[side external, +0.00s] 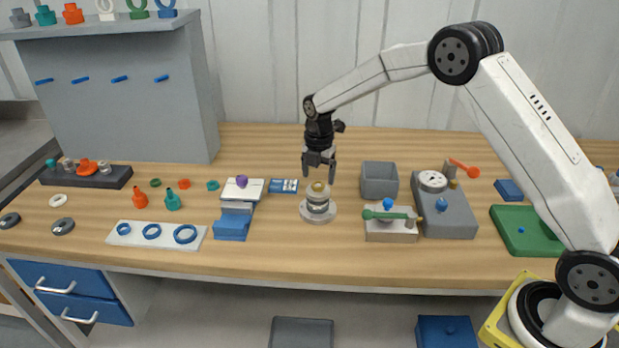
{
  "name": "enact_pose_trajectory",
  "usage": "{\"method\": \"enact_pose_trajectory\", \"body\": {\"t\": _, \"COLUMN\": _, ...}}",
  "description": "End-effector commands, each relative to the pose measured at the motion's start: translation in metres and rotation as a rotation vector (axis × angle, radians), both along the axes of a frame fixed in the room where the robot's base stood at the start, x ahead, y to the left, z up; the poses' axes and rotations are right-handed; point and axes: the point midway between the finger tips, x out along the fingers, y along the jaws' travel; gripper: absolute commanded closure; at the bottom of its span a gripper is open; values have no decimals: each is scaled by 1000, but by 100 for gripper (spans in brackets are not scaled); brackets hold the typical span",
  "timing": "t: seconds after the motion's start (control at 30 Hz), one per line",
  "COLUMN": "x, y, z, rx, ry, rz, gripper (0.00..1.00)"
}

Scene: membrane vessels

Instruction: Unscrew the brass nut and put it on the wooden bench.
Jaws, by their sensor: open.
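The brass nut (318,187) sits on top of a silver, round-based vessel fitting (318,208) standing on the wooden bench (275,240), near the middle of the picture. My gripper (319,174) points down just above the nut, its two dark fingers spread apart. It is open and holds nothing. The fingertips are close to the nut's height; I cannot tell whether they touch it. The nut's thread is hidden.
A grey open box (380,180) stands right of the fitting. A block with a green-handled valve (390,228) is at front right. Stacked blue and grey blocks (233,226) stand to the left. Bare bench lies in front of the fitting and behind it.

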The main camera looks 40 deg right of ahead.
Motion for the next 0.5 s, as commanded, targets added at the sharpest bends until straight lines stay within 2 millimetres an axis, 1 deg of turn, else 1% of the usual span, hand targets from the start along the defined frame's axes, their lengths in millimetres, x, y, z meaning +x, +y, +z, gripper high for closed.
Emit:
{"method": "enact_pose_trajectory", "body": {"t": 0.03, "x": 1, "y": 0, "z": 7, "rx": 0, "ry": -3, "rz": 0, "gripper": 14}}
{"method": "enact_pose_trajectory", "body": {"t": 0.1, "x": 0, "y": 0, "z": 13, "rx": -1, "ry": -1, "rz": 0, "gripper": 14}}
{"method": "enact_pose_trajectory", "body": {"t": 0.2, "x": 0, "y": 0, "z": 19, "rx": -1, "ry": -1, "rz": 0, "gripper": 14}}
{"method": "enact_pose_trajectory", "body": {"t": 0.33, "x": 0, "y": 0, "z": 21, "rx": 0, "ry": 0, "rz": 0, "gripper": 14}}
{"method": "enact_pose_trajectory", "body": {"t": 0.37, "x": 0, "y": 0, "z": 21, "rx": 0, "ry": 0, "rz": 0, "gripper": 11}}
{"method": "enact_pose_trajectory", "body": {"t": 0.4, "x": 0, "y": 0, "z": 21, "rx": 0, "ry": 0, "rz": 0, "gripper": 0}}
{"method": "enact_pose_trajectory", "body": {"t": 0.5, "x": 0, "y": 0, "z": 21, "rx": 0, "ry": 0, "rz": -10, "gripper": 0}}
